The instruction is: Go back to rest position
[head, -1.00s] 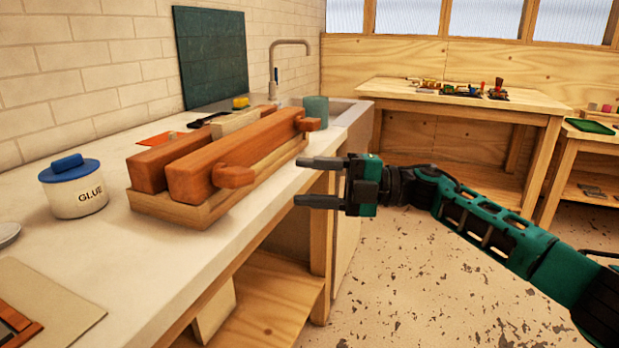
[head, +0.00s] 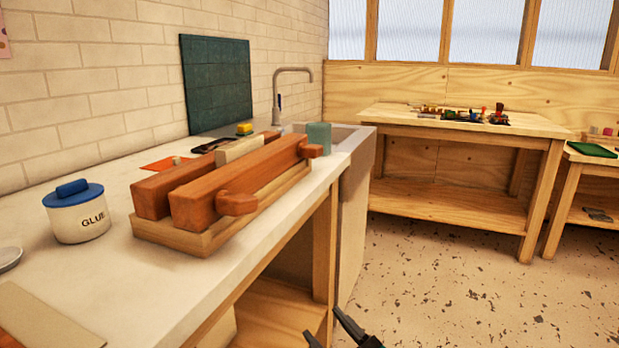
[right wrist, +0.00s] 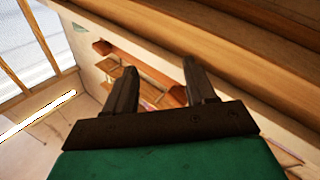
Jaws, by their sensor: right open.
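My left gripper is in neither view.
The white counter (head: 90,270) runs along the left. It bears a glue jar (head: 80,215) with a blue lid and a sink with a tap (head: 290,90). A wooden workbench (head: 465,125) with small items stands at the back. The speckled floor (head: 450,290) between is clear.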

